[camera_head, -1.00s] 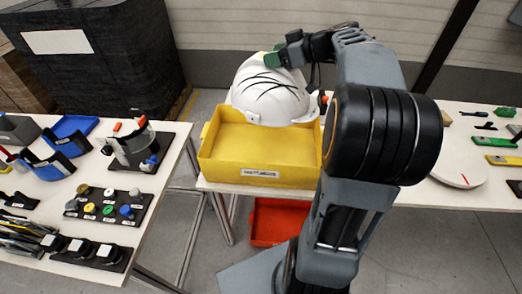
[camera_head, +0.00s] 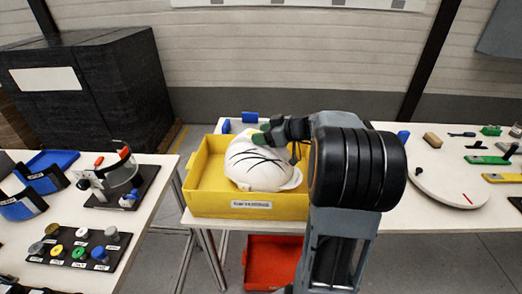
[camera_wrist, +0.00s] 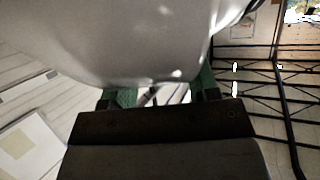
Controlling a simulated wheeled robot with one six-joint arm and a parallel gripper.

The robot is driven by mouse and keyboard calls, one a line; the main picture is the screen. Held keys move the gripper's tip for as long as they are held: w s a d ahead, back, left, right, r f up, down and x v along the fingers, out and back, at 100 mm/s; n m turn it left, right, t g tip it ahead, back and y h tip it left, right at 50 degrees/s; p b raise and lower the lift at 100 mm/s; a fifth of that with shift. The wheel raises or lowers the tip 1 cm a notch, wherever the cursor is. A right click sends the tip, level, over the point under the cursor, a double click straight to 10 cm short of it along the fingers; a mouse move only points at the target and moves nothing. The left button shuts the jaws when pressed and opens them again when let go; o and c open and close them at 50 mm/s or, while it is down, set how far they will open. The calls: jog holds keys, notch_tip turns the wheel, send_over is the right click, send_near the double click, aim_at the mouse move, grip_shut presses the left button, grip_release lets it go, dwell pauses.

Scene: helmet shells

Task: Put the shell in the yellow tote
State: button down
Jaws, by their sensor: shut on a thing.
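The white helmet shell (camera_head: 258,166) with black streaks is down between the walls of the yellow tote (camera_head: 207,203), toward its right side. I cannot tell whether it touches the tote's floor. My gripper (camera_head: 268,133), with green fingertips, is at the top of the shell and shut on it. In the wrist view the pale shell (camera_wrist: 130,40) fills the upper middle, against the green fingers of my gripper (camera_wrist: 155,95). The contact points are partly hidden by the shell.
A red tote (camera_head: 270,262) sits below the table. A round white turntable (camera_head: 447,182) is on the table at right. The left table (camera_head: 150,215) holds blue bins, a visor stand and a dark tray of coloured knobs. Bare floor lies between the tables.

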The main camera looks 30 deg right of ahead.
jog(key=shift+f, duration=2.45)
jog(key=shift+c, duration=1.8)
grip_release()
jog(key=shift+r, duration=0.1)
jog(key=shift+s+d+r, duration=0.1)
jog(key=shift+r, duration=0.1)
jog(key=b+v, duration=0.2)
jog(key=v, duration=0.9)
jog(key=shift+s+d, duration=0.2)
jog(key=shift+s, duration=0.05)
